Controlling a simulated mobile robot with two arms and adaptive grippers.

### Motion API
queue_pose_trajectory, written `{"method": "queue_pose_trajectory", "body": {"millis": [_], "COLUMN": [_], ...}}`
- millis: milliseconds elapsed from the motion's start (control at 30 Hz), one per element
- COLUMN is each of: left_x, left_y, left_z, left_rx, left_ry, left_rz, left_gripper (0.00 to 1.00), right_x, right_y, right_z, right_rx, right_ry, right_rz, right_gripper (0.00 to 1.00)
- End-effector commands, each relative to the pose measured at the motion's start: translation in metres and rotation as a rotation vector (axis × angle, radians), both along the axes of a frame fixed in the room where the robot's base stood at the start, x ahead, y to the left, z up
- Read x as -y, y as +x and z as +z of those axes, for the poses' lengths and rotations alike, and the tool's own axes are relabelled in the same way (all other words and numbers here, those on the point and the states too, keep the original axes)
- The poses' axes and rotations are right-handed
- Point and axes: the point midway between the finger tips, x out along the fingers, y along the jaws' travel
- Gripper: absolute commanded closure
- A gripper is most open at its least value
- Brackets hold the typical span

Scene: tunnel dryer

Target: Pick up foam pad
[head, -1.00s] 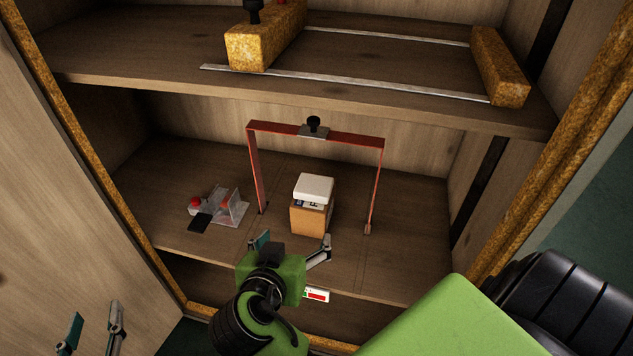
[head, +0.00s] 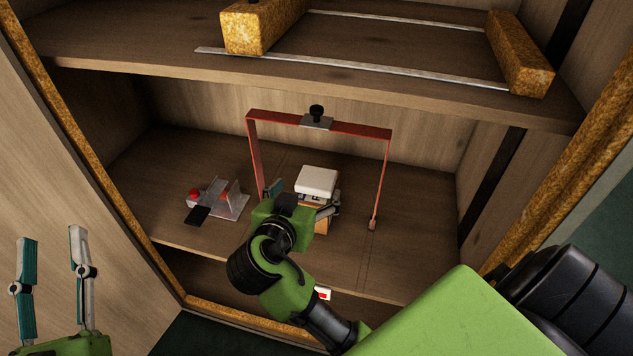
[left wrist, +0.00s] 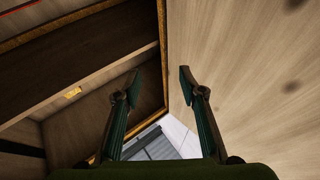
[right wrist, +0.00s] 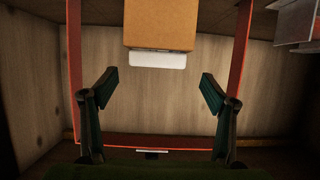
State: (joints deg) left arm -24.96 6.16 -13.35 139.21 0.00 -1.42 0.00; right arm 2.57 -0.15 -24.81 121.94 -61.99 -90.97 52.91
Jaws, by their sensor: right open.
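A white block with rounded edges, which looks like the foam pad (head: 317,181), lies on top of an orange-brown box (head: 322,227) on the middle shelf, inside a red frame (head: 356,129). It also shows below the box in the right wrist view (right wrist: 157,61), which appears upside down. My right gripper (head: 303,199) is open in front of the box and hides much of it; in the right wrist view its fingertips (right wrist: 159,86) are spread wider than the pad, with nothing between them. My left gripper (head: 52,236) is open and empty at the far left, by the wooden door.
The red frame's posts stand either side of the box, its crossbar carrying a black knob (head: 317,111). The upper shelf (head: 150,75) overhangs. Right of the frame the shelf is clear.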

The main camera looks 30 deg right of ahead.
Motion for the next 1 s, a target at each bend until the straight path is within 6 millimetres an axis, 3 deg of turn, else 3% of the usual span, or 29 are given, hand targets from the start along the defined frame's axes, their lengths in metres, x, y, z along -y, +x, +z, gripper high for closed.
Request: {"method": "queue_pose_trajectory", "body": {"millis": [500,867,1000], "left_x": [-0.004,-0.005,-0.005], "left_y": [-0.049,-0.056,-0.056], "left_z": [0.069,0.076,0.076], "left_rx": [0.396,0.434,0.434], "left_ry": [-0.114,-0.126,-0.126], "left_rz": [-0.022,-0.024,-0.024], "left_gripper": [0.62,0.62,0.62], "right_x": [0.035,0.038,0.038], "right_y": [0.024,0.027,0.026], "right_z": [-0.017,-0.018,-0.018], "right_rx": [0.0,-0.001,-0.001], "right_ry": [-0.003,-0.001,-0.001], "right_rz": [-0.001,0.0,-0.001], "right_gripper": [0.22,0.22,0.53]}}
